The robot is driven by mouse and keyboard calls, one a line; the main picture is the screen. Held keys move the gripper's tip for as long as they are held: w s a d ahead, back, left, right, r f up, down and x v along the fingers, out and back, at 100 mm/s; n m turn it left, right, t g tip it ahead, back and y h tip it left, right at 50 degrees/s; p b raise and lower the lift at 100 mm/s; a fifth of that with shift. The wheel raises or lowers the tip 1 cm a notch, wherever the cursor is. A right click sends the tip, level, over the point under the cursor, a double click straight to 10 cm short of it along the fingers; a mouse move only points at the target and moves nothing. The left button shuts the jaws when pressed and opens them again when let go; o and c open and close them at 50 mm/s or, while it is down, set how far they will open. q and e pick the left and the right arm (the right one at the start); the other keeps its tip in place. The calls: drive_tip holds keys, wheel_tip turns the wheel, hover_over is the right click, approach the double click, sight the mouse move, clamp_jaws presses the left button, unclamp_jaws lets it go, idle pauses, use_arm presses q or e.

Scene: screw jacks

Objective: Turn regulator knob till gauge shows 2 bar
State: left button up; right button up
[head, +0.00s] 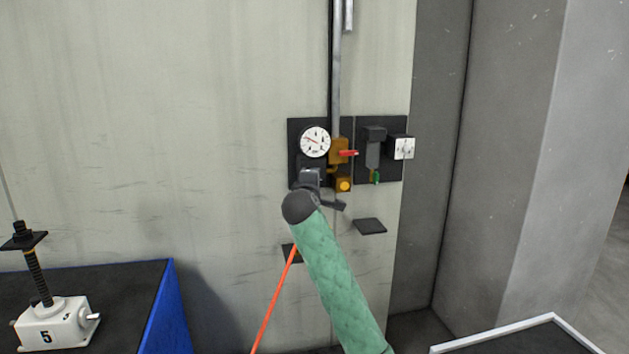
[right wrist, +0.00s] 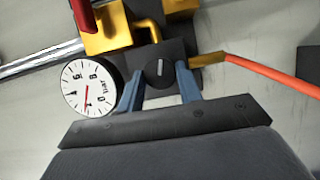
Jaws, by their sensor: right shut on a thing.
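The pressure gauge (head: 315,142) is a round white dial on a black wall panel; it also shows in the right wrist view (right wrist: 89,88), marked "bar". Its red needle points away from the dial centre, toward the upper left in the head view. I cannot read the exact value. The dark regulator knob (right wrist: 157,69) with a pale mark sits beside the gauge. My right gripper (right wrist: 160,76) has its blue fingers on either side of the knob and is shut on it. My left gripper is out of view.
A brass valve (head: 340,152) with a red handle is right of the gauge. A second panel has a grey device (head: 374,150) and a white switch box (head: 404,148). An orange hose (head: 273,303) hangs below. A screw jack (head: 50,323) stands on a dark-topped table at left.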

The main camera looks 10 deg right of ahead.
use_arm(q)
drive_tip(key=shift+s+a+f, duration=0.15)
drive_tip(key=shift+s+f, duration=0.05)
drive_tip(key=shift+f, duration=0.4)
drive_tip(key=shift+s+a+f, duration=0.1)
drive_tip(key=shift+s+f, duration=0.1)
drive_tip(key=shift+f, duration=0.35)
use_arm(e)
drive_tip(key=shift+f+m, duration=0.1)
drive_tip(key=shift+m, duration=0.5)
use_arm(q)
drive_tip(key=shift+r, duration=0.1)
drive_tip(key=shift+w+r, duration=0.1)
use_arm(e)
drive_tip(key=o, duration=1)
drive_tip(key=shift+d, duration=0.1)
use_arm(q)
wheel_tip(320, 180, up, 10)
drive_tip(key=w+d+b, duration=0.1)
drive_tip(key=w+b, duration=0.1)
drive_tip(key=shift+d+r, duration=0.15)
use_arm(e)
drive_tip(key=v, duration=0.7)
drive_tip(key=shift+s+r, duration=0.25)
drive_tip(key=shift+s, duration=0.15)
